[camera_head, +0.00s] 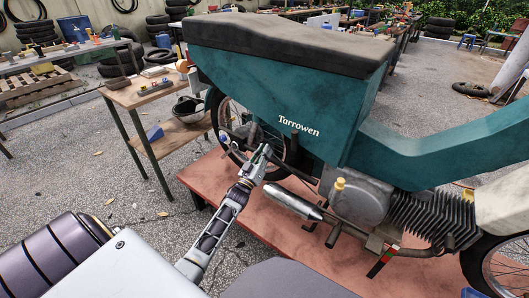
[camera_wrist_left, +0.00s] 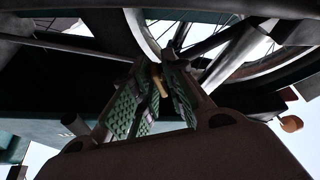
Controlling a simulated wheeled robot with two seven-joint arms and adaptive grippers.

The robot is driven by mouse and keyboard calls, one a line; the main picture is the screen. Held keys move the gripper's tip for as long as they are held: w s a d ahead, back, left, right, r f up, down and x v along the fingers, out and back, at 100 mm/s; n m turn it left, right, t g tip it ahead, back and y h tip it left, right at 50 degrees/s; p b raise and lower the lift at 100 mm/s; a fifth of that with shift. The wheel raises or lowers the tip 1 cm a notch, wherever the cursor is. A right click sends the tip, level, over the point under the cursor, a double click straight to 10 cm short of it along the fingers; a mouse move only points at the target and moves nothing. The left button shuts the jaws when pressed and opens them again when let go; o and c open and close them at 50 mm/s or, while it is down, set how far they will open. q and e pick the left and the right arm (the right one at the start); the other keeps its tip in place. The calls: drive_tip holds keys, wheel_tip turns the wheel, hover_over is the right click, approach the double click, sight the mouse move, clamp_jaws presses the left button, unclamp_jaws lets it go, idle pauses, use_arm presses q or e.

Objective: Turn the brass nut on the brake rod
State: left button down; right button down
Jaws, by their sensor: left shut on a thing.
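My left gripper (camera_head: 261,158) reaches in from the lower left to the rear wheel area of the teal moped (camera_head: 290,95), just below its body panel. In the left wrist view the green-padded fingers (camera_wrist_left: 154,90) are shut on the small brass nut (camera_wrist_left: 160,83), which shows between the pads. The brake rod runs among dark bars near the wheel; I cannot tell exactly which bar it is. In the head view the nut is hidden by the gripper. My right gripper is not in view.
The moped stands on a red platform (camera_head: 300,240). Its silver exhaust (camera_head: 292,203) lies close to the right of my left gripper. A small wooden table (camera_head: 148,92) with parts on it stands to the left. The rear wheel (camera_wrist_left: 240,70) and dark bars crowd the gripper.

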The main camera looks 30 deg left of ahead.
use_arm(q)
drive_tip(key=m+h, duration=0.1)
drive_tip(key=m, duration=0.2)
drive_tip(key=shift+a, duration=0.1)
drive_tip(key=m+h, duration=0.2)
drive_tip(key=m, duration=0.2)
drive_tip(key=shift+h+p, duration=0.3)
drive_tip(key=shift+p, duration=0.1)
drive_tip(key=m+h, duration=0.1)
drive_tip(key=m, duration=0.2)
drive_tip(key=m+g+h+p, duration=0.1)
drive_tip(key=m, duration=0.2)
drive_tip(key=shift+h, duration=0.4)
drive_tip(key=shift+m+h, duration=0.4)
drive_tip(key=shift+m, duration=0.3)
drive_tip(key=shift+m+g, duration=0.3)
drive_tip(key=shift+m, duration=0.2)
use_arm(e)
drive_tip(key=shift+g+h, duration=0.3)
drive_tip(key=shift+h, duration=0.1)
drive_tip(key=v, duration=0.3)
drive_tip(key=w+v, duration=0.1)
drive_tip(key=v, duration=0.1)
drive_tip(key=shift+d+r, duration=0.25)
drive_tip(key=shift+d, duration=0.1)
